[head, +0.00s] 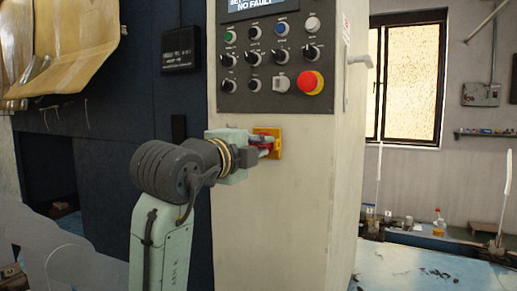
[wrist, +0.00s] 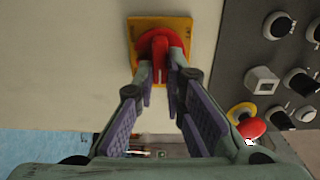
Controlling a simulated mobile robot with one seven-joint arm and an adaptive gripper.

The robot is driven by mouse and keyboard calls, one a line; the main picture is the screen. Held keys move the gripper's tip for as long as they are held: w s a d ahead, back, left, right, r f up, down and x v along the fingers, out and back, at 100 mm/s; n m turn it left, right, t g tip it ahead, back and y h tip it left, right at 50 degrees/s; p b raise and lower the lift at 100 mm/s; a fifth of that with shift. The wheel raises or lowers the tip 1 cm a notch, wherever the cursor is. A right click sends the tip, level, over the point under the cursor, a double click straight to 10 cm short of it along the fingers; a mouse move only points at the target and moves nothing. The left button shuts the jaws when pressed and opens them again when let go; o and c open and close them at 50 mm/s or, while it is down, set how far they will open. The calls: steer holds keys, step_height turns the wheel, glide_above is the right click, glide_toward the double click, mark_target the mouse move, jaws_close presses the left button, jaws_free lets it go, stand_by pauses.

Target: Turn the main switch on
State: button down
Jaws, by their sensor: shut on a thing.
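The main switch is a red rotary knob (wrist: 160,62) on a yellow square plate (wrist: 134,36), fixed to the front of the cream cabinet. In the head view the yellow plate (head: 275,143) shows below the control panel, and the red knob is partly hidden by my gripper (head: 266,148). In the wrist view my gripper (wrist: 163,85) has its two fingers on either side of the knob's raised red handle, and they are shut on it. The handle lies in line with the fingers in the wrist view. The fingertips hide the knob's sides.
The control panel (head: 265,98) above has several black knobs and a red emergency button (head: 306,84) on a yellow base. A display (head: 255,6) reads "NO FAULT". The cream cabinet (head: 275,215) stands beside a dark blue machine body (head: 80,140). A window (head: 410,82) is at right.

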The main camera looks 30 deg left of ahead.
stand_by(0.4)
steer(key=c, duration=1.7)
jaws_free()
steer(key=shift+o, duration=0.2)
steer(key=shift+s, duration=0.1)
steer(key=s, duration=1.1)
steer(key=shift+s+d, duration=0.4)
